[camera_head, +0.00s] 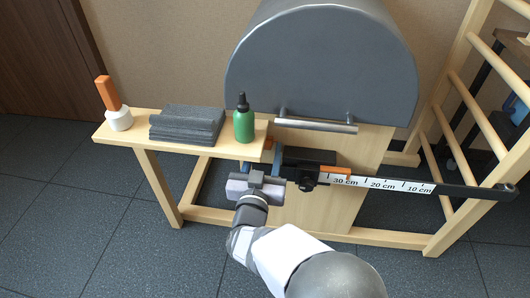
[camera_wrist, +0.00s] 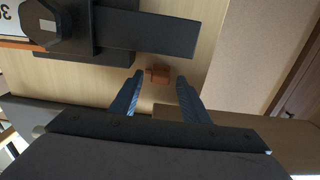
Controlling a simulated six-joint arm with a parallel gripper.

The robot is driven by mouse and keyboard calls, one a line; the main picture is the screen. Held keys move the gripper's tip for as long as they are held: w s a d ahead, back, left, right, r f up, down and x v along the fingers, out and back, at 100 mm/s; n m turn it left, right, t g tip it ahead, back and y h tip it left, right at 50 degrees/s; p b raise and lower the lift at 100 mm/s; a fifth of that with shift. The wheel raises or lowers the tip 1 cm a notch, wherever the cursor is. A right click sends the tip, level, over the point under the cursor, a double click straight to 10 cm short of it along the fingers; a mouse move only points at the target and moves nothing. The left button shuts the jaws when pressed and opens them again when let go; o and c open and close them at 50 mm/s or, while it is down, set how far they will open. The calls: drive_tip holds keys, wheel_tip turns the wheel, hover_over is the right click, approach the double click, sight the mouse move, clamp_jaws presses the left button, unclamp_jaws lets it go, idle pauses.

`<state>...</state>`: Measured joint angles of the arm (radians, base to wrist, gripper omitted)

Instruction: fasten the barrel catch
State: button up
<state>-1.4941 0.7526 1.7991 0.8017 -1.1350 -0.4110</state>
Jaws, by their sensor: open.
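The grey padded barrel (camera_head: 320,65) rests on a wooden panel, with a metal bar (camera_head: 316,124) along its lower edge. Below it, a black slide block with a knob (camera_head: 308,183) sits on a dark bar; the knob also shows in the wrist view (camera_wrist: 42,24), beside the bar's end (camera_wrist: 165,35). A small orange-brown piece (camera_wrist: 158,73) lies on the pale wood, seen between my spread blue fingers. Which part is the catch I cannot tell for sure. My gripper (camera_head: 276,162) is open and empty, left of the slide block; in the wrist view (camera_wrist: 157,88) nothing is gripped.
A wooden shelf (camera_head: 135,130) on the left holds an orange-handled white tool (camera_head: 118,112), stacked grey pads (camera_head: 187,124) and a green bottle (camera_head: 244,124). A printed scale (camera_head: 380,184) runs right along the bar. A wooden ladder frame (camera_head: 475,110) stands right; the front floor is clear.

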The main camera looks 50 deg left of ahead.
drive_tip(key=shift+w+a, duration=0.15)
clamp_jaws()
drive_tip(key=shift+f, duration=0.85)
unclamp_jaws()
